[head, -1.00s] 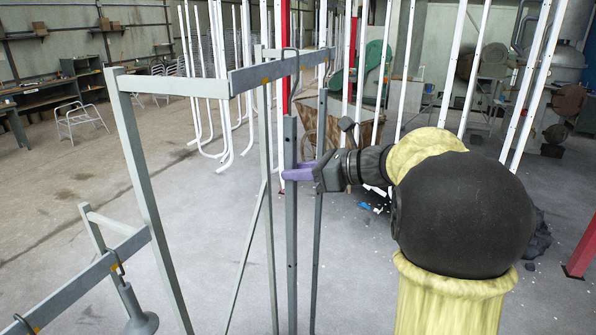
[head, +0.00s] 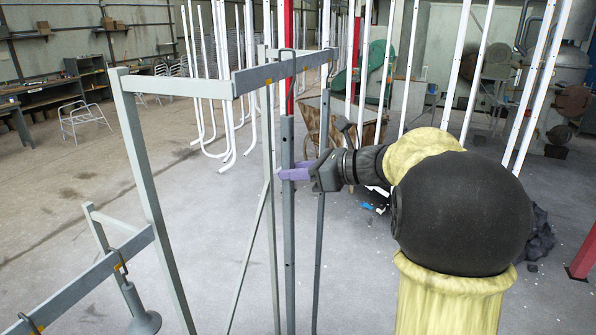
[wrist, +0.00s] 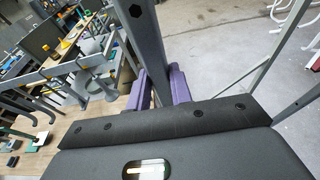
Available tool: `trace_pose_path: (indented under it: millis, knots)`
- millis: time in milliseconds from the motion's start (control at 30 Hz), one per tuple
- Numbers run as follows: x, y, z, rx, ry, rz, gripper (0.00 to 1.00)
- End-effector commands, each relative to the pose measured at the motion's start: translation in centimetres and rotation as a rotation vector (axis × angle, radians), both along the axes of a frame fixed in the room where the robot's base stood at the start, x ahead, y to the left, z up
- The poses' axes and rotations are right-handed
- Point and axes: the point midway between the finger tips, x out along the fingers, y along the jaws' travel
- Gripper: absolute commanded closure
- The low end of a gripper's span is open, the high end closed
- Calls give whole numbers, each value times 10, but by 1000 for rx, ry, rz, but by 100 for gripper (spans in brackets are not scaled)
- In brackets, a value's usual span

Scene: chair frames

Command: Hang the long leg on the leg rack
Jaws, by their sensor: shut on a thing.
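The long leg (head: 288,220) is a straight grey tube with small holes. It stands about upright and runs out of the bottom of the head view. My gripper (head: 297,172), with purple fingers, is shut on its upper part; the wrist view shows the leg (wrist: 147,45) between the fingers (wrist: 160,90). The leg rack (head: 180,84) is a grey frame with a top rail (head: 262,77). A dark wire hook (head: 287,52) sits over that rail, above the leg's top end. The top end shows just below the rail; I cannot tell whether it touches the hook.
A lower rail (head: 82,277) at left carries a hanging grey part with a flared foot (head: 144,322). A thin grey upright (head: 319,240) stands just right of the leg. White tubes (head: 222,100) hang behind.

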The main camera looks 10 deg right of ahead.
Motion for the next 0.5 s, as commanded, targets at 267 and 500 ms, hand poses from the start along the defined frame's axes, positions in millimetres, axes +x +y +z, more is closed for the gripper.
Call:
trace_pose_path:
  millis: [267, 500]
  knots:
    - [4, 6, 2, 2, -3, 0, 100]
    - [6, 9, 2, 2, -3, -1, 100]
